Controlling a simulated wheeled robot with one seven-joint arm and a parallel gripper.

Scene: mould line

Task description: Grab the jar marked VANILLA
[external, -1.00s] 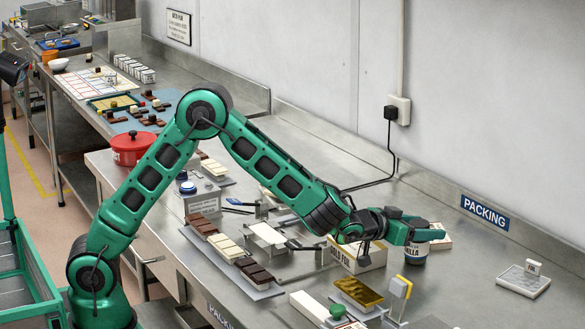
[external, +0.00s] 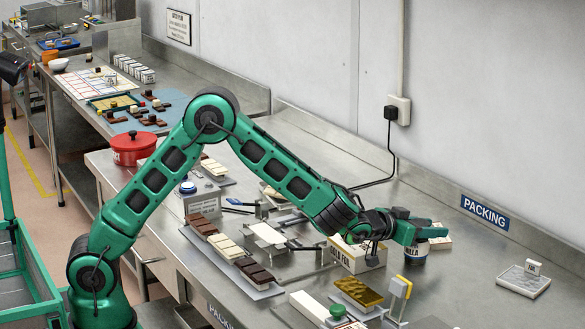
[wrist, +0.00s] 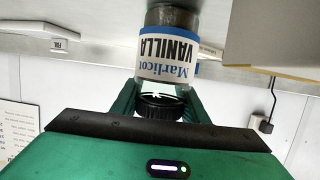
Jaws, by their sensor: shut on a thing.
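The jar marked VANILLA (external: 414,255) has a blue and white label and stands upright on the steel bench in the external view, its upper part behind my fingers. In the wrist view, which is upside down, the label on the jar (wrist: 168,57) reads "VANILLA" and its dark lid faces my palm. My gripper (external: 424,233) comes from the left and is shut on the jar near its lid. In the wrist view, my gripper (wrist: 162,103) has one finger on each side of the lid.
A box marked gold foil (external: 358,257) stands just left of the jar. A pale block (external: 440,242) lies close behind it. A gold bar (external: 358,292) and a yellow-topped post (external: 400,287) are in front. A tray with a small foil card (external: 524,280) lies right; bench between is clear.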

